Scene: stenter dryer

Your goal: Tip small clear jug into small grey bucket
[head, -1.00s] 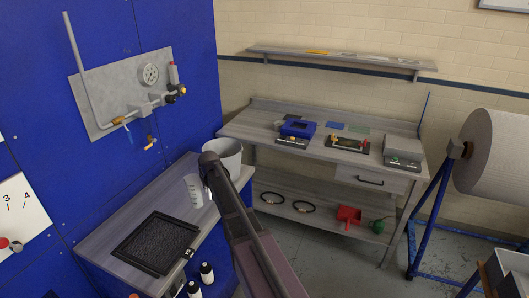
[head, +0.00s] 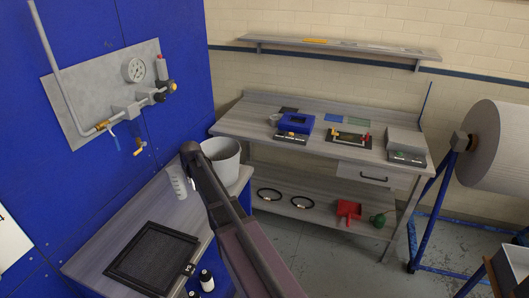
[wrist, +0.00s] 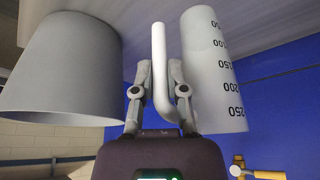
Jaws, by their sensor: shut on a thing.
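The small clear jug (head: 177,182) is pale and translucent and stands about upright just left of the bucket in the head view. In the wrist view the jug (wrist: 212,72) is on the right, with black volume marks. My gripper (wrist: 158,72) is shut on its white handle. The small grey bucket (head: 225,170) stands on the blue bench's grey top, with its mouth open upward. In the wrist view the bucket (wrist: 60,70) is on the left, apart from the jug. My arm hides the gripper in the head view. I cannot tell whether the jug touches the bench.
A black framed tray (head: 152,252) lies nearer on the same bench. A blue wall panel with a gauge and pipe (head: 110,95) rises on the left. A workbench (head: 240,125) with tools stands behind. Bottles (head: 207,280) sit low by the bench front.

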